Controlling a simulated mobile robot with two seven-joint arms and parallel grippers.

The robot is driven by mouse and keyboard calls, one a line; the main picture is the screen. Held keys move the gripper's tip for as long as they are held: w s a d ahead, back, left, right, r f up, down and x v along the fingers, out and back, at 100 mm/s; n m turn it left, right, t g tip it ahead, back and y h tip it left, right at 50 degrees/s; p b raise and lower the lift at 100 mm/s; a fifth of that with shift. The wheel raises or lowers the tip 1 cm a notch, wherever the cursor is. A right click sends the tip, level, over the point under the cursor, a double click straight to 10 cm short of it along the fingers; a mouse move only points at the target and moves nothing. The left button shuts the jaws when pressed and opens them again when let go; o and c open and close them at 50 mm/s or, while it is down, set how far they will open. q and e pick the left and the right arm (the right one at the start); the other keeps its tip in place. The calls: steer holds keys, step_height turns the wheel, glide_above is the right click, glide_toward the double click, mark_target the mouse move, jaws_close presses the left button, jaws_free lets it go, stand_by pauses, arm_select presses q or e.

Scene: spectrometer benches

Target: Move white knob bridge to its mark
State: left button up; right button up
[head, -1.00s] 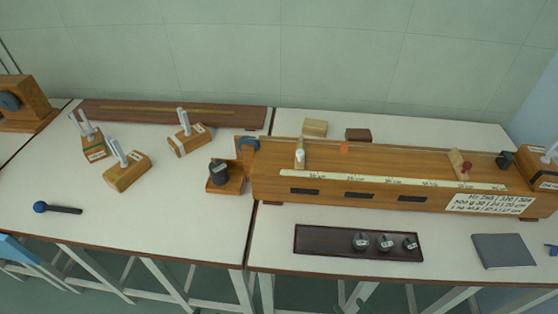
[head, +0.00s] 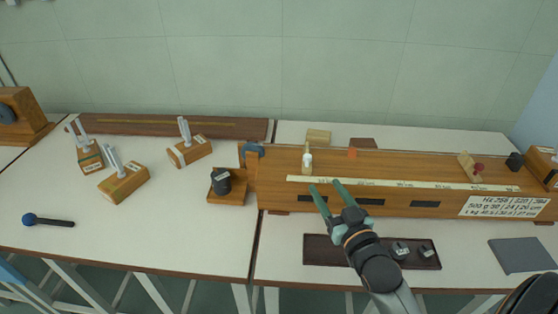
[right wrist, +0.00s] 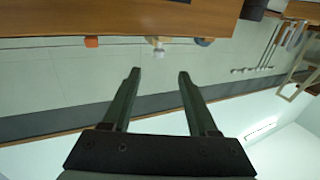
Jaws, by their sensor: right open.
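The white knob bridge (head: 307,160) stands upright on the long wooden sonometer box (head: 400,167), near its left end behind the pale scale strip. An orange mark (head: 352,153) lies on the box to the right of the bridge, apart from it. My right gripper (head: 327,186) is open and empty, over the front of the box, to the front right of the bridge. In the right wrist view, which looks upside down, the white knob (right wrist: 155,41) and orange mark (right wrist: 91,42) show beyond the open fingers. My left gripper is not in view.
A red knob bridge (head: 472,167) stands at the box's right. A dark tray (head: 320,250) with weights lies in front, partly behind my right arm. Wooden fork stands (head: 124,183) and a small mallet (head: 48,220) occupy the left table. A grey pad (head: 520,256) lies at right.

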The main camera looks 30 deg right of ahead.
mark_target(309, 160)
steer(key=w, duration=0.4)
steer(key=w+d, duration=0.1)
steer(key=w, duration=0.3)
steer(key=w+d, duration=0.1)
steer(key=w, duration=0.3)
steer(key=shift+w+r, duration=0.15)
jaws_close()
stand_by(1.2)
